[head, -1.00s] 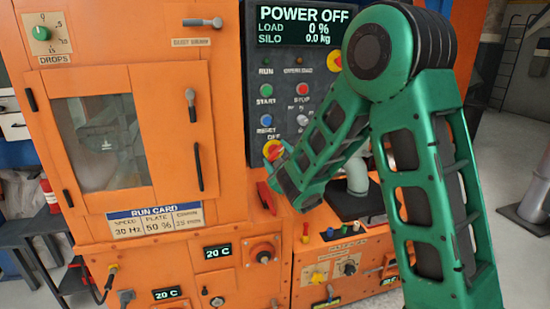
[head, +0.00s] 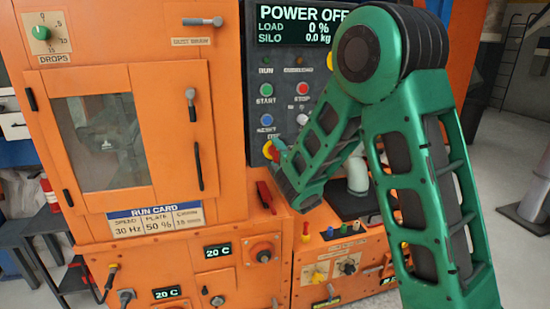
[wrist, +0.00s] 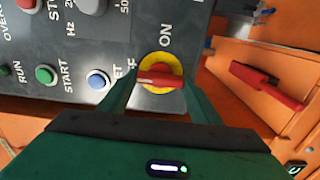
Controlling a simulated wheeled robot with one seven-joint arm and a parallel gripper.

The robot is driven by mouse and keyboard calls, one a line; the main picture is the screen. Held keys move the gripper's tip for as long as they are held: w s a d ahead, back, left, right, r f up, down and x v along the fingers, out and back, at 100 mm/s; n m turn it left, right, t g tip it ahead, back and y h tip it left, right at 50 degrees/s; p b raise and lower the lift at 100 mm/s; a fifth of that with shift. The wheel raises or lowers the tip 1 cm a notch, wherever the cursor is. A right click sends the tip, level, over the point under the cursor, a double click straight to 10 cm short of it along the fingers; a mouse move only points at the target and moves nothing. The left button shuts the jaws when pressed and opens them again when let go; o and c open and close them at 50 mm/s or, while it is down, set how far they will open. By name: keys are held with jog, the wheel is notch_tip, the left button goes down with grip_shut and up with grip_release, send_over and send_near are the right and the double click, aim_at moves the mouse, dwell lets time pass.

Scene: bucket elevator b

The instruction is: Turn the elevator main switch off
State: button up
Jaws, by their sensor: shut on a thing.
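The main switch (wrist: 160,70) is a red knob on a yellow round plate, low on the dark control panel. In the wrist view, my gripper (wrist: 158,84) has one finger on each side of the knob and is shut on it. The knob's bar lies crosswise there, its white mark towards the partly hidden OFF label; ON is printed above. In the head view, the switch (head: 269,150) is partly covered by my gripper and forearm. The display (head: 303,24) reads POWER OFF, load 0 % and silo 0.0 kg.
Green START (head: 266,89), red STOP (head: 303,88) and blue RESET (head: 266,120) buttons sit above the switch. A red lever (head: 265,195) sticks out just below it, close to my gripper. Orange cabinet panels stand at the left.

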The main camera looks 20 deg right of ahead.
jog(key=shift+s+f, duration=0.1)
jog(key=shift+f, duration=0.15)
dwell(0.3)
jog(key=o, duration=0.9)
jog(key=shift+o, duration=0.9)
jog(key=shift+r, duration=0.1)
